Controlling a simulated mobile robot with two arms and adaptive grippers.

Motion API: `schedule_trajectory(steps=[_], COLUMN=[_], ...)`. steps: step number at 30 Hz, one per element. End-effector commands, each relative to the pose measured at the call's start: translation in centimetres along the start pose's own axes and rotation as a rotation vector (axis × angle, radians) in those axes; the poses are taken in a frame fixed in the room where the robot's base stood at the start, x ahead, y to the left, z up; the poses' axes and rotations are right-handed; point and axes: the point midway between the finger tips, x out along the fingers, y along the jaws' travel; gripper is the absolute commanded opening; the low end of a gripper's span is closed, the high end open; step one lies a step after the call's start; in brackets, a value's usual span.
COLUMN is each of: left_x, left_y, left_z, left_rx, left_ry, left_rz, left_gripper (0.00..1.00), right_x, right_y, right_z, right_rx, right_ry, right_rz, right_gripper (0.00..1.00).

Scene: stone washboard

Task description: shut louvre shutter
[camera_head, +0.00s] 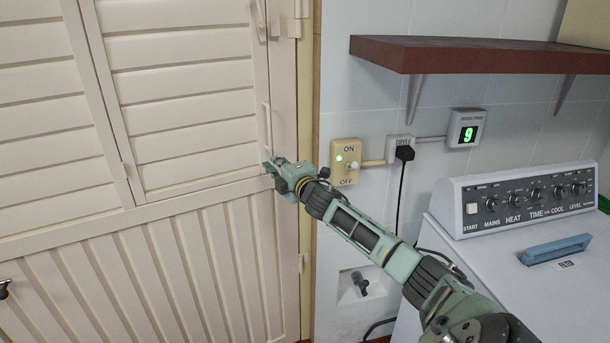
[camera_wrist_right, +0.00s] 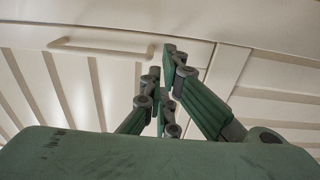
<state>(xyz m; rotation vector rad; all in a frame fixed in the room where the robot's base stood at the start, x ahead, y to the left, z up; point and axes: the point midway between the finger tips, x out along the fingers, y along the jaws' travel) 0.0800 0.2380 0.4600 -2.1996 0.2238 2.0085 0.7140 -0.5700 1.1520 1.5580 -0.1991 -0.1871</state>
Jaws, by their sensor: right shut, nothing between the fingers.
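The louvre shutter (camera_head: 185,95) is a cream panel of wide horizontal slats in the upper part of a cream door. It looks about flush with its frame, but I cannot tell whether it is fully shut. A slim cream handle (camera_head: 266,128) stands upright on its right edge; a bar handle also shows in the right wrist view (camera_wrist_right: 100,46). My right gripper (camera_head: 268,170) is shut and empty at the shutter's lower right corner, just below the handle. In the wrist view its fingertips (camera_wrist_right: 168,75) are close to the cream surface; contact is unclear. My left gripper is out of view.
A yellow ON/OFF switch box (camera_head: 345,175) and a plugged socket (camera_head: 400,146) are on the tiled wall right of the door. A brown shelf (camera_head: 480,55) juts out above. A white machine (camera_head: 500,260) with knobs stands at lower right, a blue-handled item (camera_head: 556,249) on top.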

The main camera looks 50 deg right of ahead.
Motion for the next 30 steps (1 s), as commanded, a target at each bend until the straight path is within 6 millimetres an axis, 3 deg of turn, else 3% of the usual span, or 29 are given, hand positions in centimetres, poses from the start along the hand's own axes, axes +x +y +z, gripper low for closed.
schedule_trajectory(steps=[3, 7, 15, 30], left_x=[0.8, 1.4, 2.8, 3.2], left_y=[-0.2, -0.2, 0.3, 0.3], left_z=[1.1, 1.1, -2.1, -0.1], left_rx=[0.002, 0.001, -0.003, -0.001], left_ry=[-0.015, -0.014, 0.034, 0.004], left_rz=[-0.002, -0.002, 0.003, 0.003], left_gripper=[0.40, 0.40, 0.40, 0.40], right_x=[-1.2, -2.6, -5.6, -6.8], right_y=[-0.2, -0.4, -0.4, -0.1], right_z=[1.1, 2.4, 4.9, 5.9], right_rx=[-0.005, -0.004, -0.003, 0.002], right_ry=[0.000, -0.001, -0.001, 0.000], right_rz=[0.000, -0.002, -0.003, -0.001], right_gripper=[0.00, 0.00, 0.00, 0.00])
